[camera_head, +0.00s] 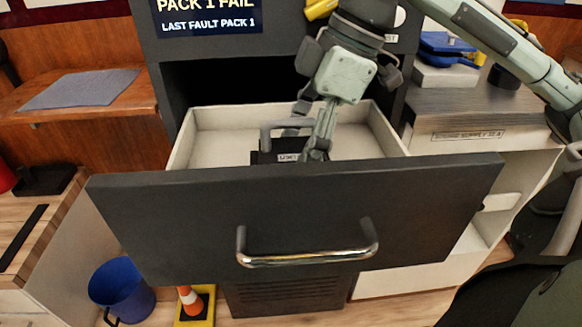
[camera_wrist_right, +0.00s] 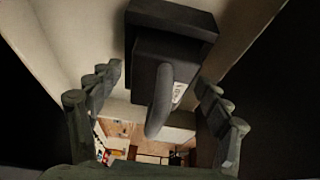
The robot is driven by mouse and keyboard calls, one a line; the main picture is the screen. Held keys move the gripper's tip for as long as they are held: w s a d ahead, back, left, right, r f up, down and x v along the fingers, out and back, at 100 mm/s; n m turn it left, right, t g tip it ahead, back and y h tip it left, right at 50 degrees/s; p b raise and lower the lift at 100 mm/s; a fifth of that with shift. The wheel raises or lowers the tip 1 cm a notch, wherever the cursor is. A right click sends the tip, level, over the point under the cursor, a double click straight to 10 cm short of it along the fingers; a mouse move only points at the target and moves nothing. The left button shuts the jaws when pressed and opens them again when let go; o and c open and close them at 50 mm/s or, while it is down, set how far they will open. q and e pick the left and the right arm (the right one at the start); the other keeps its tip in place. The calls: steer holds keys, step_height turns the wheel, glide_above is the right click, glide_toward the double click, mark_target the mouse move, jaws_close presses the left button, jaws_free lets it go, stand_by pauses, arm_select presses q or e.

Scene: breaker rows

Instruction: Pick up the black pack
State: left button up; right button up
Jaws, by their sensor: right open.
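The black pack (camera_head: 262,156) sits inside the open drawer, with a raised grey handle and a small white label. The drawer front hides its lower part. It also shows in the right wrist view (camera_wrist_right: 170,22), its handle (camera_wrist_right: 160,103) pointing toward the camera. My right gripper (camera_head: 318,142) reaches down into the drawer at the pack's right side in the head view. In the right wrist view the fingers (camera_wrist_right: 155,88) are spread apart, one on each side of the handle, with gaps and nothing held. My left gripper is out of view.
The dark drawer front (camera_head: 180,215) with a metal handle (camera_head: 305,257) stands out from the cabinet. Pale drawer walls (camera_head: 181,140) surround the pack. A grey-topped counter (camera_head: 475,100) is right, a wooden bench (camera_head: 125,110) left. A blue bucket (camera_head: 120,290) and a cone (camera_head: 190,302) stand below.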

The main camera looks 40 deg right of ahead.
jaws_close()
steer(key=shift+r, duration=0.1)
stand_by(0.4)
